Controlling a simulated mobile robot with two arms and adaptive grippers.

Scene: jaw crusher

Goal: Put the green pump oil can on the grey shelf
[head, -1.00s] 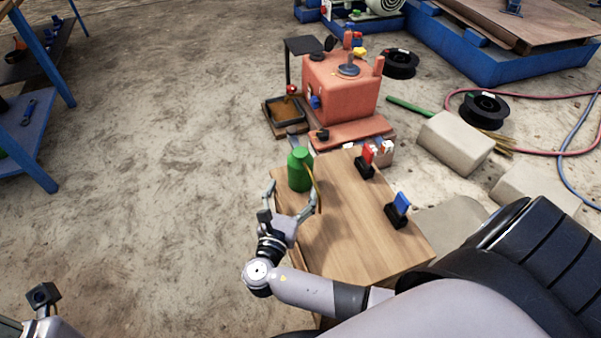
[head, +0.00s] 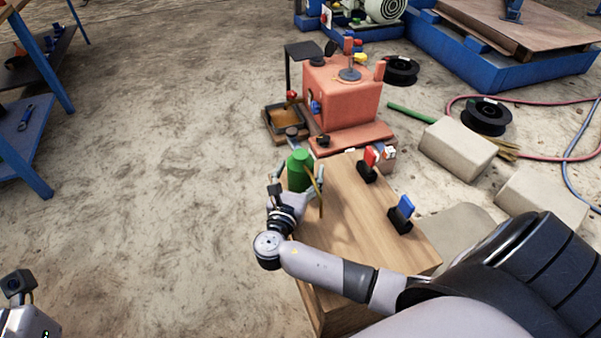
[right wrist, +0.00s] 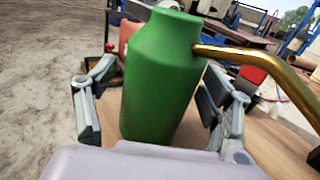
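The green oil can (head: 298,172) with a brass-coloured spout stands upright at the far left corner of a wooden surface. It fills the middle of the right wrist view (right wrist: 160,85). My right gripper (head: 300,180) is low around the can, one finger on each side. In the right wrist view the fingers look spread, with a narrow gap at the left; contact at the right is unclear. Part of my left gripper (head: 30,318) shows at the lower left corner, its fingers out of sight.
On the wooden top (head: 345,220) stand a red-and-black item (head: 369,164) and a blue-and-black item (head: 402,213). A red pump unit (head: 342,95) with a tray (head: 288,118) is just behind. Pale blocks (head: 458,148) lie right. The floor between rack and wooden top is clear.

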